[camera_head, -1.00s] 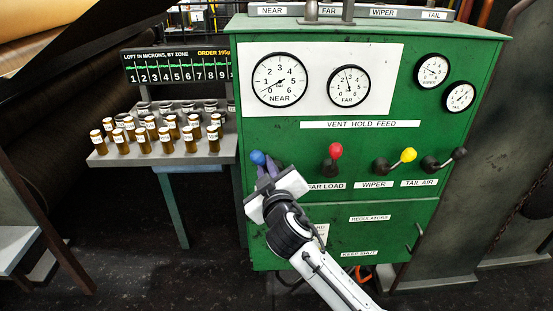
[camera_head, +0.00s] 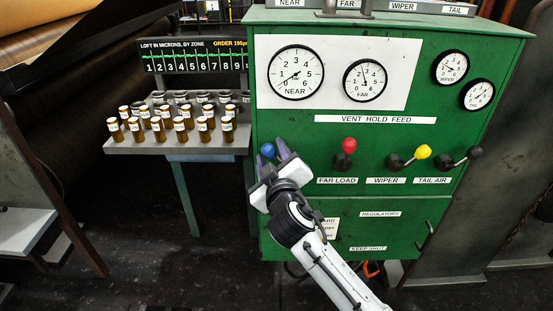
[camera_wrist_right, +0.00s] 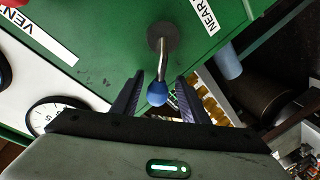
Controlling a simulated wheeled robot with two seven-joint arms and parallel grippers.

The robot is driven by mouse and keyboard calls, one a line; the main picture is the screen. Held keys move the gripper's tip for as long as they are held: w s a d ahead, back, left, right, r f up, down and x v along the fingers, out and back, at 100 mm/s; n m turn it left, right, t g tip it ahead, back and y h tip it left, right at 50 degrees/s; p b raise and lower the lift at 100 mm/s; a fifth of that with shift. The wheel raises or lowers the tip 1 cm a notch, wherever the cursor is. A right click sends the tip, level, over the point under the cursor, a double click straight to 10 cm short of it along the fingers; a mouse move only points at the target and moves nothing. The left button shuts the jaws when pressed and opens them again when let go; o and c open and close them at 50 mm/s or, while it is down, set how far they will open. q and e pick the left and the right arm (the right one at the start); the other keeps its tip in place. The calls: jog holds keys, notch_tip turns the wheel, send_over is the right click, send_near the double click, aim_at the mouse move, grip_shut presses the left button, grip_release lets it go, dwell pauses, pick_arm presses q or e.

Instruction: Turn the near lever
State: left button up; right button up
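The near lever is a metal rod with a blue knob (camera_head: 268,150) at the left edge of the green panel (camera_head: 420,225). In the right wrist view the blue knob (camera_wrist_right: 157,94) sits between the two dark fingers, with a visible gap on each side, and its rod runs up to a round grey base. My right gripper (camera_head: 272,158) is open around the knob, apart from it. In the head view the gripper hides the lever's rod and base. My left gripper does not show.
Red (camera_head: 349,145), yellow (camera_head: 424,151) and black (camera_head: 475,152) knobbed levers stand to the right. The NEAR gauge (camera_head: 296,72) and FAR gauge (camera_head: 365,81) are above. A shelf (camera_head: 190,146) of brown bottles stands to the left.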

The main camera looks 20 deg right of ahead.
jog(key=shift+s+d+f, duration=0.1)
jog(key=shift+d+f, duration=0.3)
jog(key=shift+s, duration=0.25)
jog(key=s+a+r, duration=0.1)
jog(key=s, duration=0.8)
jog(key=shift+s+a+r+b, duration=0.25)
jog(key=shift+s+b, duration=0.05)
jog(key=shift+b, duration=0.05)
jog(key=s+f+g+y, duration=0.15)
jog(key=s+f, duration=0.25)
jog(key=f, duration=0.5)
jog(key=s+f+g+y, duration=0.1)
jog(key=s+f+g, duration=0.25)
jog(key=f, duration=0.55)
jog(key=s+d+f+m+g+y, duration=0.2)
jog(key=s+f+m+g, duration=0.1)
jog(key=s+f, duration=1.2)
jog(key=s+m, duration=0.1)
jog(key=s, duration=0.3)
jog(key=shift+d+f+m, duration=0.2)
jog(key=shift+m, duration=0.1)
